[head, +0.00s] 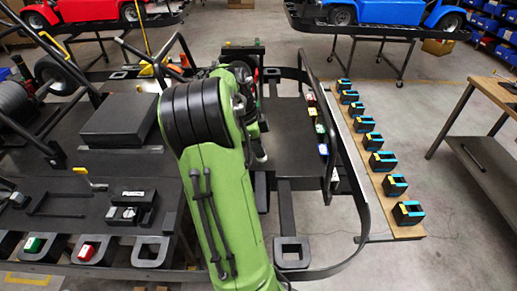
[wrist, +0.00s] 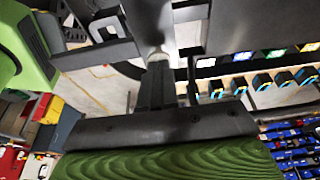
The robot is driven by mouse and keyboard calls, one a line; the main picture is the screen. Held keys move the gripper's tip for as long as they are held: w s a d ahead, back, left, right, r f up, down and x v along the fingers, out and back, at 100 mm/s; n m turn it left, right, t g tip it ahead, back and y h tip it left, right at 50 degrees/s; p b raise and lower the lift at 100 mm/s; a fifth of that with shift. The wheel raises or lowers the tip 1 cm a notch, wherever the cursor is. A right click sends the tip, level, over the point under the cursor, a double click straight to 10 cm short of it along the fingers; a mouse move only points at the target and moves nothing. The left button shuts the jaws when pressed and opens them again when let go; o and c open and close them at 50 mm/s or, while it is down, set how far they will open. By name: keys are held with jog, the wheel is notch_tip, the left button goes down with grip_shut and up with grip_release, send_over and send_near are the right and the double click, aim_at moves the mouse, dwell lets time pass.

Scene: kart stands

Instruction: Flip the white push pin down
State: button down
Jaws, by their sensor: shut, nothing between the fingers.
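A small pale, whitish piece (wrist: 157,53), which may be the white push pin, shows in the wrist view right at the tips of my gripper (wrist: 157,66). The dark fingers are closed together with nothing between them; I cannot tell whether they touch the piece. My arm hides most of the gripper there, and the pin's tilt is unclear.
A black curved bumper (head: 352,165) edges the kart stand on the right. Beyond it a wooden board (head: 372,178) carries several black blocks with blue and yellow edges. A black box (head: 118,122) sits on the deck at left. A workbench (head: 497,95) stands far right, with open floor between.

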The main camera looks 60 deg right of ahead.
aim_at(249, 165)
notch_tip(249, 165, down, 2)
jog(key=shift+f+b, duration=0.25)
jog(key=shift+b, duration=0.95)
jog(key=shift+s+a+f, duration=0.1)
jog(key=shift+a+f, duration=0.05)
jog(key=shift+a, duration=0.1)
jog(key=shift+s+a, duration=0.1)
jog(key=shift+a, duration=0.15)
jog(key=shift+d, duration=0.1)
jog(key=r+p, duration=0.2)
jog(key=r, duration=0.1)
jog(key=d+r+p, duration=0.1)
jog(key=r, duration=0.1)
jog(key=p+v, duration=0.2)
jog(key=v, duration=0.8)
jog(key=shift+a+r, duration=0.25)
jog(key=shift+a, duration=0.1)
